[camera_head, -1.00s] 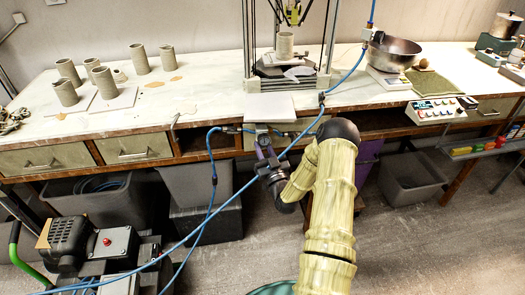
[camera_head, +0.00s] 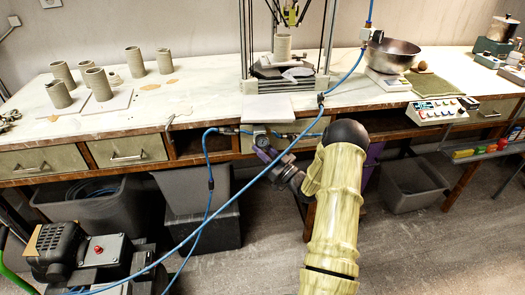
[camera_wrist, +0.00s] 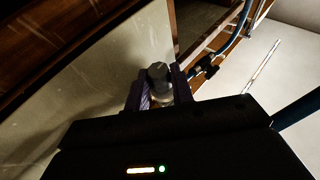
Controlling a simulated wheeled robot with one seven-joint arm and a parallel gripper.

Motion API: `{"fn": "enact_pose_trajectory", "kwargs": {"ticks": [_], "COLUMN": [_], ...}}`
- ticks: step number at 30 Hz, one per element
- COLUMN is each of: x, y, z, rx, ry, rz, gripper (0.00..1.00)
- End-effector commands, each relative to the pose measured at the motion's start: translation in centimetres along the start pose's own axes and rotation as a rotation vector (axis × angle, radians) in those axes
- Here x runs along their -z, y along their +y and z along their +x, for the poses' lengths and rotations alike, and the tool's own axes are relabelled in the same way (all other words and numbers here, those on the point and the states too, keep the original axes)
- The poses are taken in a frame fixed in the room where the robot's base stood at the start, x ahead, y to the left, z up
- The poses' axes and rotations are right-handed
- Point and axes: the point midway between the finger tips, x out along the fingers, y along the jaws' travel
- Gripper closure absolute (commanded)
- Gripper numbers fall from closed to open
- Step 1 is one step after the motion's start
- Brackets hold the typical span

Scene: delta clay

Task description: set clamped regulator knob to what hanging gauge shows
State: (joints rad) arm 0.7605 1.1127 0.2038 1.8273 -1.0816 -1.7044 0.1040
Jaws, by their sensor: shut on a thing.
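The regulator hangs at the bench's front edge, and a small round pale dial (camera_head: 262,140) shows there in the head view. The dial is too small to read. I cannot tell whether it is the hanging gauge. My gripper (camera_head: 267,152), with purple fingers, reaches this spot from the lower right. In the wrist view, a grey cylindrical knob (camera_wrist: 158,72) stands between the fingers of my gripper (camera_wrist: 158,90), which is shut on it. The knob's lower part and any markings are hidden or dark.
Blue hoses (camera_head: 207,165) run past the regulator, one crossing diagonally before the bench. Grey bins (camera_head: 195,187) stand below. A machine with a red button (camera_head: 103,253) is at lower left. Clay cylinders (camera_head: 133,60) and a metal bowl (camera_head: 393,54) stand on the bench.

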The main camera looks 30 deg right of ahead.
Motion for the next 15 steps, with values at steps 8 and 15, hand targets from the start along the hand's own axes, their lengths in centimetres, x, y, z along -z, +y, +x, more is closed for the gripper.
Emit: {"fn": "enact_pose_trajectory", "kwargs": {"ticks": [8,15], "x": [-0.02,0.01], "y": [0.03,0.07], "z": [-0.06,-0.01], "rx": [-0.002,-0.003], "ry": [-0.001,0.0], "rz": [0.0,-0.002], "gripper": [0.59,0.55]}}
